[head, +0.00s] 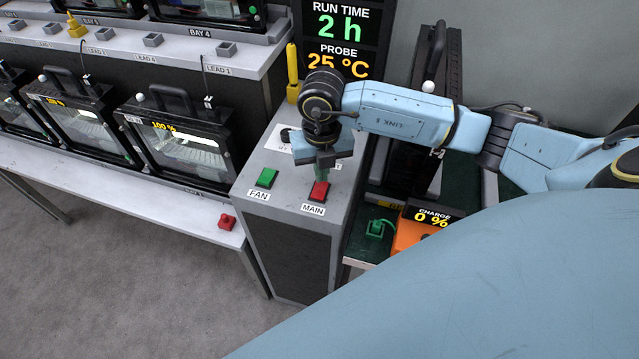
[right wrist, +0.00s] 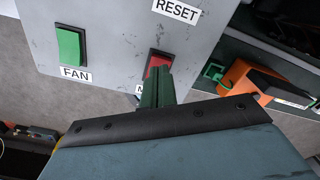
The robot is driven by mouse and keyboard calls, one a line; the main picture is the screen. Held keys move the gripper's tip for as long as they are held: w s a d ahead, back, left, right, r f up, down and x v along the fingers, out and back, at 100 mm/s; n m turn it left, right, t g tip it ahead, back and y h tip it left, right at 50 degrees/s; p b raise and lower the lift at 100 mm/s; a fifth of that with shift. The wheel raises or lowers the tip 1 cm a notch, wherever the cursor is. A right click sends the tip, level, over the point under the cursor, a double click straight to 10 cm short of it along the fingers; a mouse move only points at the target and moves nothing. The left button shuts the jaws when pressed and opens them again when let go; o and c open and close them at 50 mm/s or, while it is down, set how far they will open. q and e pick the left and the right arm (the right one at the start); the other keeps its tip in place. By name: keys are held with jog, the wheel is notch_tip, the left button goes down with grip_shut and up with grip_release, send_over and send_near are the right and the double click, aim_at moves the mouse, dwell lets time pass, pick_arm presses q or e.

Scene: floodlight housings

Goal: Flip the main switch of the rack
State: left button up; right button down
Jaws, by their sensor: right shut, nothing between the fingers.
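The main switch (head: 318,192) is a red rocker on the slanted grey top of the rack's control pedestal (head: 262,217), with a MAIN label in front of it. In the right wrist view the red switch (right wrist: 155,63) is partly hidden behind my fingers. My right gripper (head: 322,174) is shut and empty, its fingertips at or just above the red switch; I cannot tell whether they touch it. The shut fingers also show in the right wrist view (right wrist: 157,85). My left gripper is not in view.
A green FAN switch (head: 267,178) sits left of the red one. A yellow handle (head: 293,72) stands behind. A display (head: 341,38) reads run time 2 h, probe 25 °C. An orange charger (head: 412,234) reading 0 % is at right. Floodlight housings (head: 185,140) line the left shelf.

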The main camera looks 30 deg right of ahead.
jog(key=shift+f+b, duration=0.75)
jog(key=shift+f, duration=0.2)
dwell(0.9)
jog(key=shift+r+p, duration=2.8)
jog(key=shift+r, duration=0.8)
